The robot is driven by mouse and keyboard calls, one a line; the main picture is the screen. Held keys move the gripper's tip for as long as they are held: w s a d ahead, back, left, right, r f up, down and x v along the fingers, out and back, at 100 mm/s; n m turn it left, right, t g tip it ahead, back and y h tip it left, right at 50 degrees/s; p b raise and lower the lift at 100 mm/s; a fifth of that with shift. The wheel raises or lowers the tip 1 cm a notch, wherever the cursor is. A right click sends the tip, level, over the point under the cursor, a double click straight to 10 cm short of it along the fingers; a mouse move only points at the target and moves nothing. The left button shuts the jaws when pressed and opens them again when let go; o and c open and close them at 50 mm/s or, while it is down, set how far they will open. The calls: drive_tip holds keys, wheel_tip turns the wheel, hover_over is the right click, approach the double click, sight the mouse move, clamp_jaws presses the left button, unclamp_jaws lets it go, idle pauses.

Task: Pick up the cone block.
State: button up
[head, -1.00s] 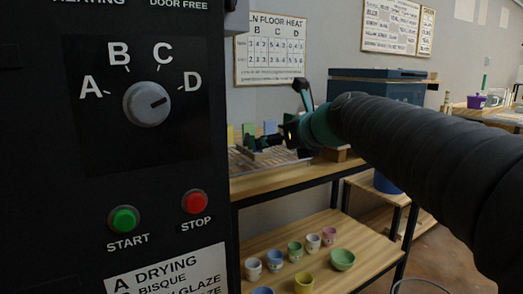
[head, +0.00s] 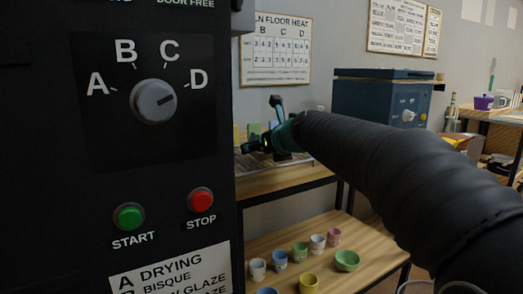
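My gripper (head: 258,141), dark with teal parts, is small in the head view above the wooden upper shelf, just right of the black control panel. My arm reaches to it from the right. Its fingers are dark and overlap the items behind, so I cannot tell whether they are open or shut. A grey rack or tray (head: 246,163) lies on the shelf below and behind the gripper. I cannot make out the cone block; it may be hidden by the gripper or too small to tell.
The black panel (head: 130,235) with dial and buttons fills the left. Upright coloured cards (head: 238,134) stand behind the gripper. A blue box-shaped unit (head: 365,103) stands at the back. Several small cups and bowls, one a green bowl (head: 347,261), stand on the lower shelf (head: 375,263).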

drive_tip(key=shift+a, duration=0.1)
drive_tip(key=shift+r, duration=0.1)
drive_tip(key=c, duration=1.4)
